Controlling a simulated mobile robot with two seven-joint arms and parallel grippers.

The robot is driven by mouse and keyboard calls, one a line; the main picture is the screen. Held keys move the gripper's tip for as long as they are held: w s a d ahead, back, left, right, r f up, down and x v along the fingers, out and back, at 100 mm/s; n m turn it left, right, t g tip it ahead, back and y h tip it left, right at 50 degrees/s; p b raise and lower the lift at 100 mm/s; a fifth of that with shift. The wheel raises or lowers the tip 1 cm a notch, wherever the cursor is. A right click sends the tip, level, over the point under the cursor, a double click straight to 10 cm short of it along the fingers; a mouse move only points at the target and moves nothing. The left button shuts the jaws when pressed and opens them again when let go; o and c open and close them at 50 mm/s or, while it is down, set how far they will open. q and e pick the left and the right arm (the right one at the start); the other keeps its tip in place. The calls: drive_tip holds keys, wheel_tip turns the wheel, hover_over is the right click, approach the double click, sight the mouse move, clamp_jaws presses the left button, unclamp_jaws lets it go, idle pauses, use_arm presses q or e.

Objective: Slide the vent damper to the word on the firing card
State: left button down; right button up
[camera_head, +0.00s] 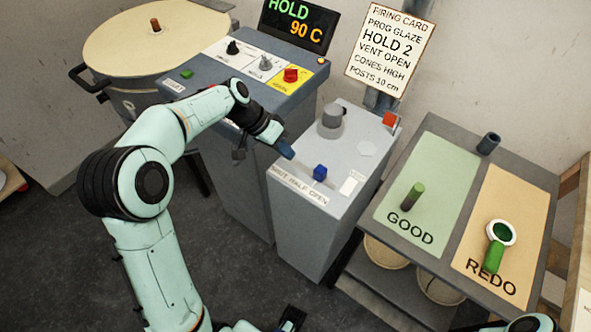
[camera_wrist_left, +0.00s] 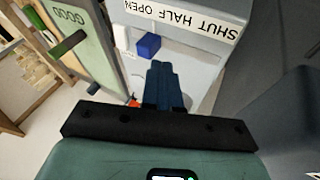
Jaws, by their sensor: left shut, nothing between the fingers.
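The vent damper's blue knob (camera_head: 320,172) stands on top of the grey cabinet (camera_head: 300,232), behind a label strip (camera_head: 299,185) reading SHUT, HALF, OPEN from left to right. The knob sits between HALF and OPEN; I cannot tell exactly how near OPEN.
A grey round knob (camera_head: 331,120) and a red block (camera_head: 389,119) stand further back on the cabinet. The control box (camera_head: 240,75) is behind my left arm. A board with GOOD (camera_head: 432,180) and REDO (camera_head: 515,205) areas lies to the right.

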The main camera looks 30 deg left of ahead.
sight(323, 175)
use_arm(q)
drive_tip(key=shift+t, duration=0.5)
drive_tip(key=x, duration=0.9)
drive_tip(key=shift+w+a+f+b, duration=0.1)
drive_tip(key=shift+w+f+b, duration=0.1)
drive_tip(key=shift+w+b, duration=0.15)
use_arm(e)
drive_tip(key=shift+a+f, duration=0.1)
drive_tip(key=shift+f, duration=0.55)
use_arm(q)
drive_tip(key=d+b, duration=0.2)
drive_tip(key=d, duration=0.3)
drive_tip(key=shift+s, duration=0.2)
use_arm(e)
drive_tip(key=shift+w+f, duration=0.3)
drive_tip(key=shift+f, duration=0.55)
use_arm(q)
drive_tip(key=shift+d, duration=0.15)
drive_tip(key=shift+r, duration=0.15)
use_arm(e)
drive_tip(key=shift+r, duration=0.1)
